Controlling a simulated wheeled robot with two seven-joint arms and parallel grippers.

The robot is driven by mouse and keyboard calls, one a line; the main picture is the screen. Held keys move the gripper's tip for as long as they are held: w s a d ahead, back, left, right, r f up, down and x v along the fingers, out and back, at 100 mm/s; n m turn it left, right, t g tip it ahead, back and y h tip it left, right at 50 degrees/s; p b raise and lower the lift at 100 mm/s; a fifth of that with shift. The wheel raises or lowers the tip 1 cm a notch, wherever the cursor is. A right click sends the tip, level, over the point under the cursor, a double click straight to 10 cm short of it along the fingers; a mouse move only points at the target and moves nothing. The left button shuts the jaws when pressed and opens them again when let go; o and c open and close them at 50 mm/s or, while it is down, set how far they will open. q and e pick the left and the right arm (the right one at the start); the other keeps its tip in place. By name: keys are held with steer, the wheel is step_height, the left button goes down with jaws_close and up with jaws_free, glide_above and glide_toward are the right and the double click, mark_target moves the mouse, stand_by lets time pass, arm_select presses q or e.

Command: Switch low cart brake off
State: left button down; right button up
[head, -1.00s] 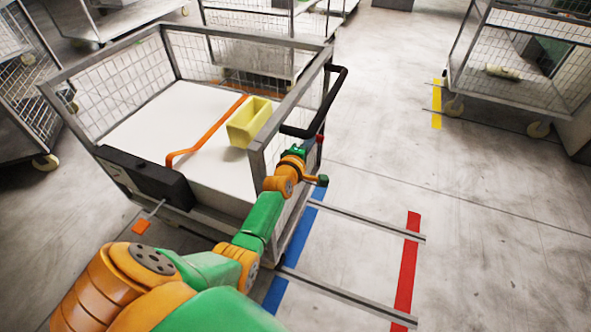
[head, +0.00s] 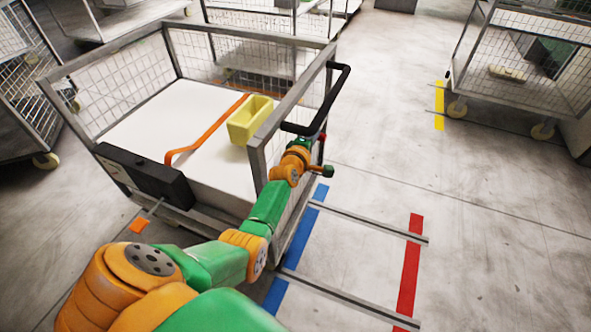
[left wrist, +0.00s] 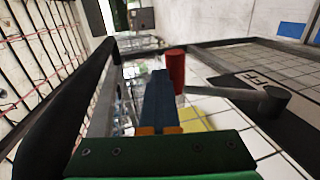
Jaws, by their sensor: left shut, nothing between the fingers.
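The low cart (head: 90,57) is a wire-mesh cart with a white bed and a black push handle (head: 333,95). A red knob (head: 322,137) shows beside the handle end. In the left wrist view the red knob (left wrist: 176,70) sits on a grey lever bar (left wrist: 218,92) that runs to a dark round hub (left wrist: 271,102). My left gripper (left wrist: 160,78) is shut and empty, with its blue fingers just left of the red knob; I cannot tell if they touch. In the head view my left gripper (head: 311,143) is small and partly hidden.
A yellow bin (head: 243,130) and an orange strip (head: 195,147) lie on the cart bed. A black box (head: 150,180) is on its near side. Other mesh carts stand behind and at the right (head: 520,75). Floor right of the blue and red tape (head: 411,262) is clear.

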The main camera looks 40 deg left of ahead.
arm_select(q)
steer(key=shift+s+f, duration=0.1)
steer(key=shift+f, duration=0.05)
steer(key=p+v, duration=0.3)
steer(key=v, duration=0.4)
steer(key=s+d+f+m+g+h, duration=0.1)
steer(key=s+d+f+m+g, duration=0.15)
steer(key=s+f+m, duration=0.4)
steer(key=s+d+f+m+g+h, duration=0.1)
steer(key=s+d+f+g, duration=0.15)
steer(key=f, duration=0.65)
steer(key=s+d+f+m+g+h, duration=0.1)
steer(key=s+d+f+m+g, duration=0.1)
steer(key=s+d+f+m, duration=0.4)
steer(key=s+f+m+g, duration=0.3)
steer(key=s+f+m, duration=0.2)
steer(key=s, duration=0.8)
steer(key=s+f+m+g, duration=0.4)
steer(key=s+f, duration=0.4)
steer(key=s, duration=0.6)
steer(key=shift+s+d+m+h, duration=0.2)
steer(key=shift+m+h, duration=0.2)
steer(key=shift+m, duration=0.05)
